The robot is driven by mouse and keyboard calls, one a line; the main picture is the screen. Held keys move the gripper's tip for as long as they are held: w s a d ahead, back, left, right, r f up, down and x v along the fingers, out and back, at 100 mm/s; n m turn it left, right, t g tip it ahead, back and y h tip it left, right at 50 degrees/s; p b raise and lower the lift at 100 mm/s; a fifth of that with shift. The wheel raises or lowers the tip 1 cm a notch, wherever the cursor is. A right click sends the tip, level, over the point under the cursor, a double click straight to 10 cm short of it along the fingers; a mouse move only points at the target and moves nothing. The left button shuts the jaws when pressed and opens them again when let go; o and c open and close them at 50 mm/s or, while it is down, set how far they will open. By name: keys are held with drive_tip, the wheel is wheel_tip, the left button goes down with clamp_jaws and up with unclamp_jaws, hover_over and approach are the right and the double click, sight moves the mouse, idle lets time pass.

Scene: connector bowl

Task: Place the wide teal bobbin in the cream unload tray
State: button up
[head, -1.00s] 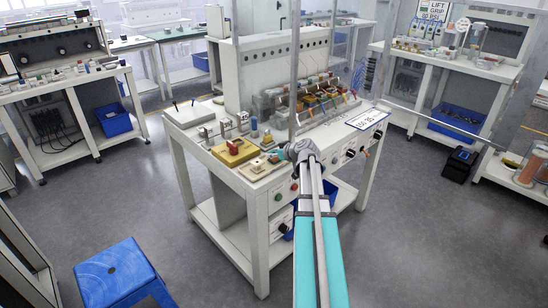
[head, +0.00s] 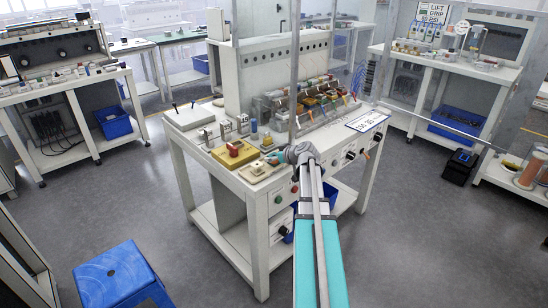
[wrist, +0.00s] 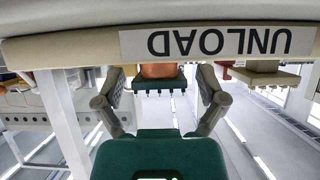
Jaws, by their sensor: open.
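The wrist view is upside down. The cream unload tray (wrist: 80,48) spans its top, with the UNLOAD label on its edge. A dark teal bobbin (wrist: 160,82) with a copper-orange winding and short pins shows beyond that edge, its lower part hidden by it. My gripper (wrist: 160,100) is open, with one finger on each side of the bobbin and gaps visible. Whether the bobbin rests on the tray floor cannot be told. In the head view my gripper (head: 280,157) is at the bench's front left, too small to make out the bobbin.
In the wrist view a cream bobbin (wrist: 265,76) with pins stands to the right. A blue stool (head: 115,275) stands on the floor at left.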

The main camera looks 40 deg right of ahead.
drive_tip(key=shift+r, duration=0.1)
drive_tip(key=shift+s+r+p, duration=0.15)
drive_tip(key=shift+r+p, duration=0.05)
drive_tip(key=shift+p, duration=0.1)
drive_tip(key=p+v, duration=0.5)
drive_tip(key=v, duration=0.6)
drive_tip(key=shift+s, duration=0.3)
drive_tip(key=w+a+f, duration=0.1)
drive_tip(key=a, duration=0.2)
drive_tip(key=a+f+g+y, duration=0.1)
drive_tip(key=a, duration=0.3)
drive_tip(key=w+a+g+y, duration=0.1)
drive_tip(key=a, duration=0.3)
drive_tip(key=shift+w+f, duration=0.35)
drive_tip(key=shift+f, duration=0.05)
drive_tip(key=s+a+f+g+h, duration=0.1)
drive_tip(key=s+a+f+g, duration=0.1)
drive_tip(key=a, duration=0.8)
drive_tip(key=s+a+f+g+h, duration=0.1)
drive_tip(key=s+a+g, duration=0.3)
drive_tip(key=a, duration=0.7)
drive_tip(key=s+a+f+m+g+h, duration=0.1)
drive_tip(key=s+a+f+g, duration=0.2)
drive_tip(key=a, duration=0.8)
drive_tip(key=shift+f+g, duration=0.4)
drive_tip(key=shift+g, duration=0.2)
drive_tip(key=shift+d, duration=0.1)
